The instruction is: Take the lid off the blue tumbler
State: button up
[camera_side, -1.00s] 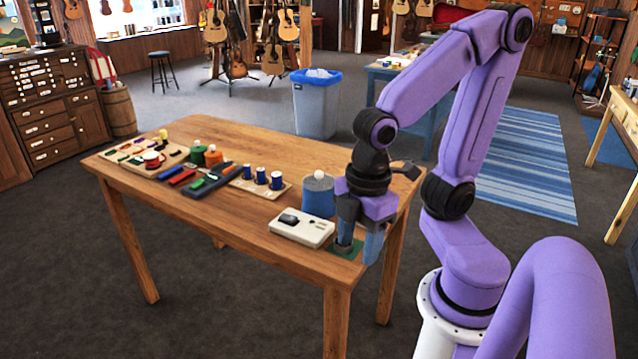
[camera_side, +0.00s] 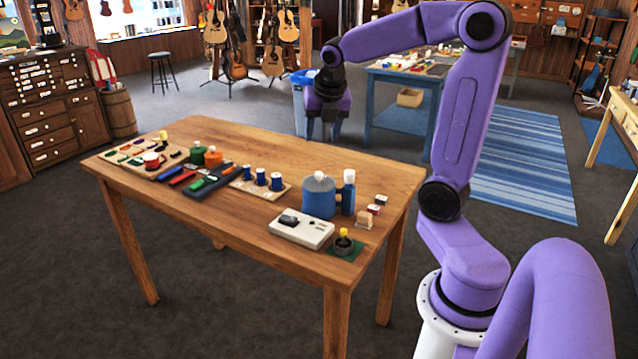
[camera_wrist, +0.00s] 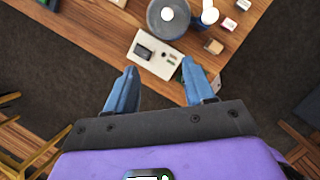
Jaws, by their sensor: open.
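A tall, narrow blue tumbler (camera_side: 348,198) stands upright at the table's right, with a white top (camera_side: 349,176). I cannot tell whether that top is a cap or an open rim. The tumbler also shows in the wrist view (camera_wrist: 207,14). A dark round piece with a yellow knob (camera_side: 343,244), like a lid, sits on a green square (camera_side: 351,254) near the front right corner. My gripper (camera_side: 324,128) is raised well above the table, apart from these things. In the wrist view its blue fingers (camera_wrist: 160,72) are spread, with nothing between them.
A wide blue pot (camera_side: 319,200) with a grey lid and white knob stands left of the tumbler. A white box (camera_side: 301,228) lies in front, and small blocks (camera_side: 365,220) stand to the right. Blue spools (camera_side: 262,177) and trays fill the table's left.

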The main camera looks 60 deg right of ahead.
jog(key=d+n, duration=0.1)
jog(key=d, duration=0.2)
send_over(319, 173)
jog(key=s, duration=0.2)
jog(key=shift+h, duration=0.3)
jog(key=f, duration=1)
jog(key=shift+a+f, duration=0.25)
jog(key=shift+a, duration=0.1)
jog(key=shift+a+x, duration=0.25)
jog(key=shift+x, duration=1.1)
jog(key=shift+a+x, duration=0.2)
jog(key=shift+x, duration=1.1)
jog(key=shift+w, duration=0.15)
jog(key=shift+c, duration=0.3)
grip_shut()
